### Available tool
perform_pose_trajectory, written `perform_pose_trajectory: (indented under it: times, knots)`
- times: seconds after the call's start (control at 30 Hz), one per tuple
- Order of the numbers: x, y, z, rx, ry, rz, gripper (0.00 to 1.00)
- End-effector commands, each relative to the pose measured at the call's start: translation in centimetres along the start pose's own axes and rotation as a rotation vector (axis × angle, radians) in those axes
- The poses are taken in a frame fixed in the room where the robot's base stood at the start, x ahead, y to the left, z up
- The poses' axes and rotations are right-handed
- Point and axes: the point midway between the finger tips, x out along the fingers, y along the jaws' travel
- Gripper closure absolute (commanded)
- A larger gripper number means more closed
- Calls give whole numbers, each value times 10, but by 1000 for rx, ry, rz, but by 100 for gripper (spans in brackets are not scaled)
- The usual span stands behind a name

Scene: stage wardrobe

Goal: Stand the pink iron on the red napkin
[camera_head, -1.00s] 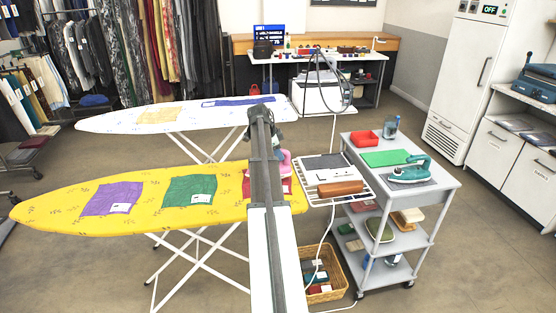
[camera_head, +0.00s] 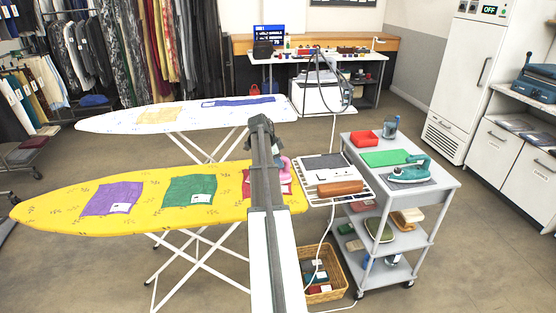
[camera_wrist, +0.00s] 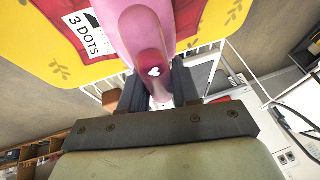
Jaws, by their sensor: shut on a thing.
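The pink iron (camera_head: 286,170) shows in the head view just right of my arm, over the right end of the yellow ironing board (camera_head: 50,208). In the wrist view my gripper (camera_wrist: 158,82) is shut on the pink iron (camera_wrist: 135,30), with one finger on each side of it. The red napkin (camera_head: 247,186) lies on the board, partly hidden by my arm and the iron. Part of the red napkin (camera_wrist: 187,18) shows beside the iron in the wrist view, with a white "3 DOTS" label (camera_wrist: 84,32). I cannot tell whether the iron touches the napkin.
A green napkin (camera_head: 190,190) and a purple napkin (camera_head: 113,198) lie farther left on the board. A white wire rack (camera_head: 322,202) adjoins the board's right end. A grey trolley (camera_head: 440,180) with a teal iron (camera_head: 410,172) stands at the right.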

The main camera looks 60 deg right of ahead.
Motion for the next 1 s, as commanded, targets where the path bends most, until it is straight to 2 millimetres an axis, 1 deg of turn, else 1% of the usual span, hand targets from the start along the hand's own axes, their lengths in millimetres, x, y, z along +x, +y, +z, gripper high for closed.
perform_pose_trajectory:
  times: [0.03, 0.17, 0.2, 0.43, 0.77, 0.87, 1.0]
  knots:
    - [4, 3, 3, -1, -6, 8, 100]
    - [6, 4, 4, -1, -7, 9, 100]
    - [6, 4, 4, -1, -8, 11, 66]
    - [5, 3, 3, -1, -6, 8, 44]
    - [1, 2, 1, -1, -4, 5, 44]
    - [-6, -1, -2, 0, -4, 4, 44]
    - [-29, 0, -2, -1, -4, 3, 44]
